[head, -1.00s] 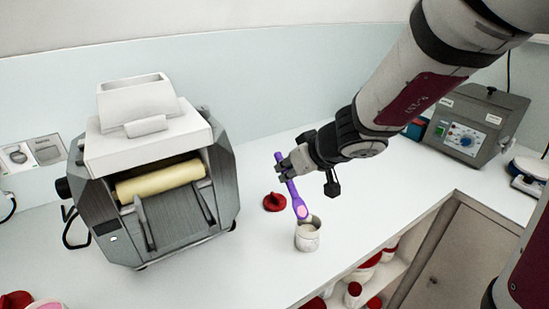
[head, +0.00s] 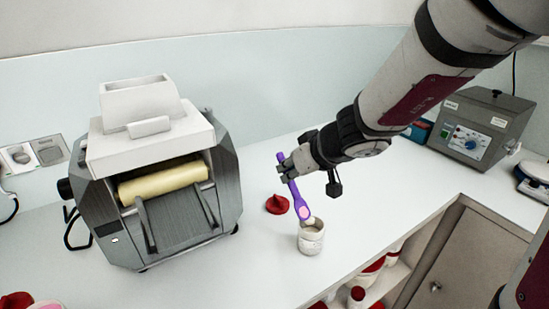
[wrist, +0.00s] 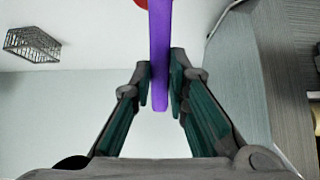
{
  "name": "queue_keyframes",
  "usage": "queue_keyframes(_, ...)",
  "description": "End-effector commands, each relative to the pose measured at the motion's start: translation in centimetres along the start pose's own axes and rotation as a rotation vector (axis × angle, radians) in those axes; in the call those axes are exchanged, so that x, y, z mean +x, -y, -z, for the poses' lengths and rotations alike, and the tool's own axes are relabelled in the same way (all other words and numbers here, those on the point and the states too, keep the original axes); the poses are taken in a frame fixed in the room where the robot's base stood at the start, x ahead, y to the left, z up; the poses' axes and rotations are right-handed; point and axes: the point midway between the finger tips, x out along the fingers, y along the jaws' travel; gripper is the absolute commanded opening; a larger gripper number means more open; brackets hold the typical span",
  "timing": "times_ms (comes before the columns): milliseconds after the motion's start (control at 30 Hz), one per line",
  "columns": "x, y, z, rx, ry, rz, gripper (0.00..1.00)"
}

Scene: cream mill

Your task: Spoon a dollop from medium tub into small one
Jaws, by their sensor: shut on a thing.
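My gripper (head: 287,170) is shut on the handle of a purple spoon (head: 294,189). The handle also shows between the fingers in the wrist view (wrist: 160,55). The spoon slants down, its bowl lowest, with a pink patch, apparently a dollop (head: 303,212), on it. The bowl appears just above the mouth of a small white tub (head: 311,240); I cannot tell if they touch. A pink-filled rim, perhaps the medium tub (head: 46,305), is cut off at the lower left edge of the head view.
A red lid (head: 277,204) lies behind the small tub. The grey roller mill (head: 160,190) stands to the left. A grey control box (head: 480,128) and a scale (head: 533,180) stand at the right. Another red piece (head: 15,300) is at lower left. The counter's front edge is near.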

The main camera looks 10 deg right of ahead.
Motion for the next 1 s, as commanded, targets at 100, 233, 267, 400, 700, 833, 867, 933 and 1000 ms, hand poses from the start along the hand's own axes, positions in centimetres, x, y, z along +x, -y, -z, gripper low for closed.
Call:
queue_keyframes(100, -0.7, 0.1, 0.6, -0.001, -0.002, 0.000, 0.00)
queue_keyframes(233, -1.4, 0.1, 1.2, -0.001, -0.001, 0.000, 0.00)
queue_keyframes(267, -1.5, 0.1, 1.3, -0.001, -0.001, 0.000, 0.00)
queue_keyframes(400, -2.1, 0.1, 2.0, -0.001, -0.002, 0.000, 0.00)
queue_keyframes(700, -3.5, 0.1, 3.3, 0.000, -0.001, 0.000, 0.00)
queue_keyframes(833, -4.0, 0.2, 3.8, 0.000, 0.000, 0.000, 0.00)
queue_keyframes(867, -4.1, 0.2, 3.8, 0.000, 0.000, 0.000, 0.00)
queue_keyframes(933, -4.2, 0.2, 4.0, -0.001, 0.000, 0.000, 0.00)
queue_keyframes(1000, -4.2, 0.1, 4.1, -0.001, 0.000, 0.000, 0.00)
